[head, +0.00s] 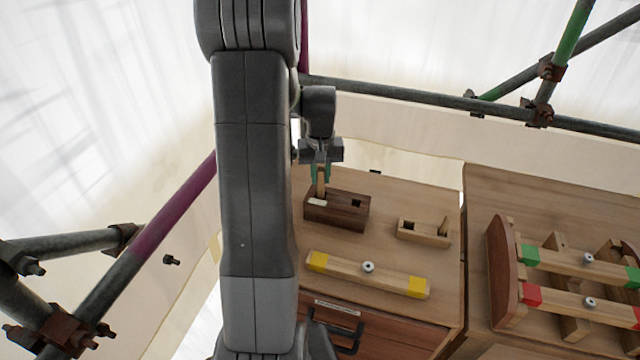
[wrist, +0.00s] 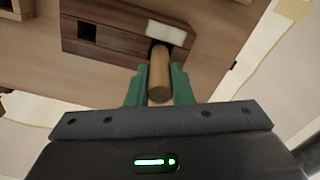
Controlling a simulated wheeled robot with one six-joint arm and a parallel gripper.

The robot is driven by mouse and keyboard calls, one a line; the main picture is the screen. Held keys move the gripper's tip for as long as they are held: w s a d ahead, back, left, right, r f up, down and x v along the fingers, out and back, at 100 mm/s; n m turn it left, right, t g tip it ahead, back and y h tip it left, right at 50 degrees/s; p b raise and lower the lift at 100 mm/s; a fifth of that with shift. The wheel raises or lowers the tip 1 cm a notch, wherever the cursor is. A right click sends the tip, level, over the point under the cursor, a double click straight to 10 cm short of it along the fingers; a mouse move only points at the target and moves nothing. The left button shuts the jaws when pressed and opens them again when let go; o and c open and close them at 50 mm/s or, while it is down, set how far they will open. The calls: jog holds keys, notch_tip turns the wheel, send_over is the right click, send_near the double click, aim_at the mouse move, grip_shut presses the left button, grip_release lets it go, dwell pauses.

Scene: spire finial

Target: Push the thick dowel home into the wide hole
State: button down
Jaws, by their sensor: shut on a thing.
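The thick dowel (wrist: 159,76) is a light wooden peg, held between the green fingers of my gripper (wrist: 160,88). In the head view my gripper (head: 320,172) is above the left part of the dark wooden block (head: 345,214), with the dowel (head: 320,186) upright below it. The dowel's far end meets the block at a dark hole beside a white label (wrist: 166,33); how deep it sits is hidden. A second, square-looking hole (wrist: 87,33) in the block is empty. The block also fills the top of the wrist view (wrist: 120,42).
A light wooden holder (head: 424,234) with a slot and a thin leaning peg stands to the right. A yellow-ended bar (head: 367,274) lies in front. A rack with green- and red-marked bars (head: 575,285) is at far right. Scaffold tubes (head: 430,98) run behind the bench.

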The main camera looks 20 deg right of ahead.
aim_at(320, 198)
notch_tip(320, 198, down, 3)
jog(key=shift+f, duration=0.2)
jog(key=shift+s+f, duration=0.1)
jog(key=shift+f, duration=0.1)
jog(key=shift+s+a+f+b, duration=0.1)
jog(key=shift+f+b, duration=0.1)
jog(key=shift+f, duration=0.15)
jog(key=shift+s+f+b, duration=0.1)
jog(key=shift+f+b, duration=0.05)
jog(key=shift+f, duration=0.15)
jog(key=c, duration=1.3)
grip_release()
jog(key=shift+r+p, duration=0.35)
jog(key=r, duration=1.3)
jog(key=shift+w+b, duration=0.25)
jog(key=shift+b, duration=0.05)
jog(key=shift+f, duration=0.1)
